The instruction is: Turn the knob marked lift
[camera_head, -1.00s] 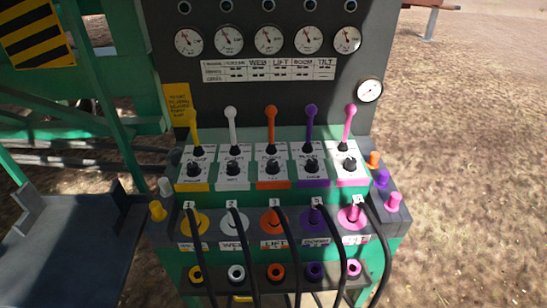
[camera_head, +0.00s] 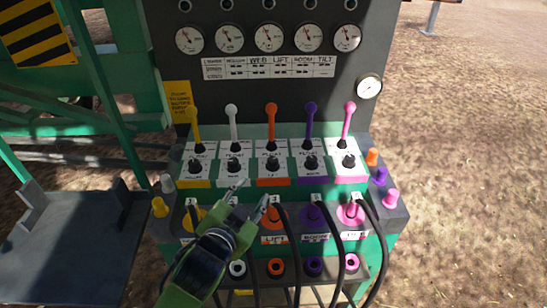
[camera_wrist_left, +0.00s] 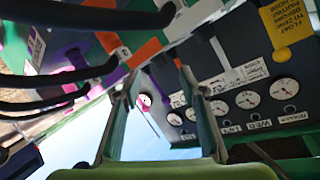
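The control panel has a row of black knobs. The knob in the orange column, the lift column, is the middle one (camera_head: 272,164). It stands below the orange lever (camera_head: 271,122) and above the orange LIFT hose socket (camera_head: 275,218). My left gripper (camera_head: 252,193) is open and empty, in front of the panel, just below and left of the lift knob and apart from it. It hides the white socket and part of the yellow one. In the left wrist view my open fingers (camera_wrist_left: 152,78) point at the panel; I cannot make out the lift knob there. My right gripper is not in view.
Neighbouring white (camera_head: 234,163) and purple (camera_head: 311,164) column knobs stand close on either side. Upright levers rise behind the knobs. Black hoses (camera_head: 289,250) arch in front of the lower sockets. Gauges (camera_head: 269,38) line the upper panel. Open ground lies to the right.

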